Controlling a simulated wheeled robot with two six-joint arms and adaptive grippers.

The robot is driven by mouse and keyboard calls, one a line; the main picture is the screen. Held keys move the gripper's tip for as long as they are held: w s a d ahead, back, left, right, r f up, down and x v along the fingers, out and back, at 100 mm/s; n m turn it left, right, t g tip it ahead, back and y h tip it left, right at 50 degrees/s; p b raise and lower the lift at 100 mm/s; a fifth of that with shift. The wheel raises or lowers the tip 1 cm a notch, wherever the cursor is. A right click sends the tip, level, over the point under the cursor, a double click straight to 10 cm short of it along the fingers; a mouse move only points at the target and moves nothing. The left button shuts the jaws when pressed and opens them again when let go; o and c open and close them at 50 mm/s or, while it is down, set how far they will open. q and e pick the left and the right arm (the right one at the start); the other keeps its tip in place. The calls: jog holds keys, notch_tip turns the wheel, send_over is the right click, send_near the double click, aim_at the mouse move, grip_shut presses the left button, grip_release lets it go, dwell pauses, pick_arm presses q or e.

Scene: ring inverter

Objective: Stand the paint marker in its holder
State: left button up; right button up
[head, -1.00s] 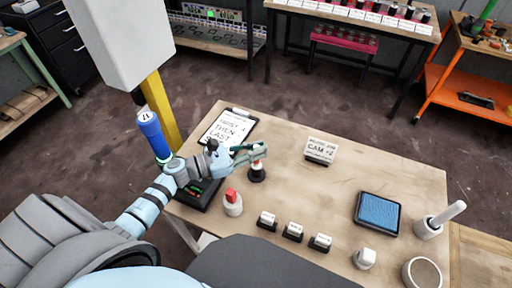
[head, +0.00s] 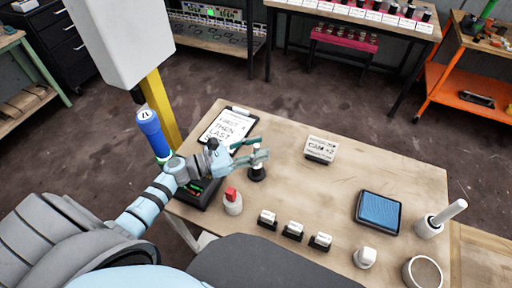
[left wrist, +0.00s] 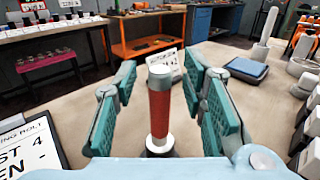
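The paint marker (left wrist: 160,105), with a red body and a pale cap, stands upright in the left wrist view. Its lower end is in or on a holder with a pale ring (left wrist: 158,147); how deep it sits is hidden. In the head view the holder's dark base (head: 256,176) rests on the table, and the marker is mostly hidden behind a finger. My left gripper (left wrist: 160,103) is open, with its teal-padded fingers on both sides of the marker and a visible gap to each. It also shows in the head view (head: 250,150). My right gripper is not in view.
A white holder with a red top (head: 233,203) stands close to the left gripper. A black tray (head: 211,198) lies under the wrist, with a clipboard (head: 218,134) behind. Small labelled blocks (head: 292,231), a sign (head: 320,149) and a blue pad (head: 378,212) stand rightward. The table's middle is clear.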

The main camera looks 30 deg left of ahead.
pick_arm(q)
jog(key=v, duration=1.2)
